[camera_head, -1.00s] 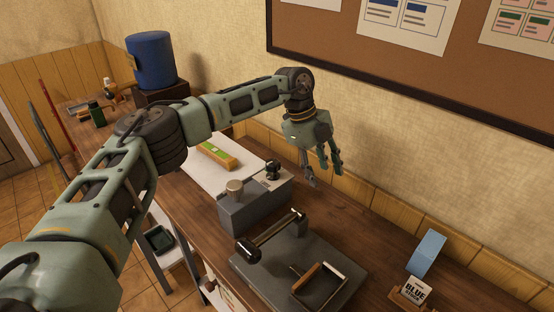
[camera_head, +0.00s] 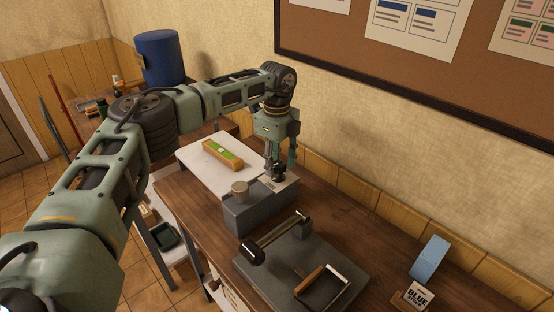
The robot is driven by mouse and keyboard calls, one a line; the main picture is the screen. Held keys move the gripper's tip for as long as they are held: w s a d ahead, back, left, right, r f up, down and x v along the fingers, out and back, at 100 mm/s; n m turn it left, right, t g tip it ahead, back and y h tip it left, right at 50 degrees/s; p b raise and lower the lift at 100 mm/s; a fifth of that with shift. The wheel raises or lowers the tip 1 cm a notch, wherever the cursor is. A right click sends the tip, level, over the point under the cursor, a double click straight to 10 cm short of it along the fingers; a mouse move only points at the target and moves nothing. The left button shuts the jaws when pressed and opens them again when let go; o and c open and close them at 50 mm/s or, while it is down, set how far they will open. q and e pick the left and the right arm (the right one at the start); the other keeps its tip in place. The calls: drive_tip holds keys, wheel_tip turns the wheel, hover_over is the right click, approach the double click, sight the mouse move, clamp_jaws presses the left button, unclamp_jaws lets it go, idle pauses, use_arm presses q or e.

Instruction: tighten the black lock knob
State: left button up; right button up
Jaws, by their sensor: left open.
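The black lock knob (camera_head: 278,173) stands on top of the grey press block (camera_head: 252,211), near its back right end. My left gripper (camera_head: 280,162) points down from above, with its open fingers at the knob. The fingers partly hide the knob, and I cannot tell whether they touch it. A round tan-grey cap (camera_head: 239,188) sits on the block's front left end. My right gripper is not in view.
A wooden level with a green label (camera_head: 222,154) lies on a white board behind the block. A small box marked BLUE (camera_head: 414,296) and a blue block (camera_head: 430,256) stand at the right.

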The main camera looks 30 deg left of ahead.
use_arm(q)
drive_tip(key=shift+f, duration=0.1)
drive_tip(key=c, duration=1)
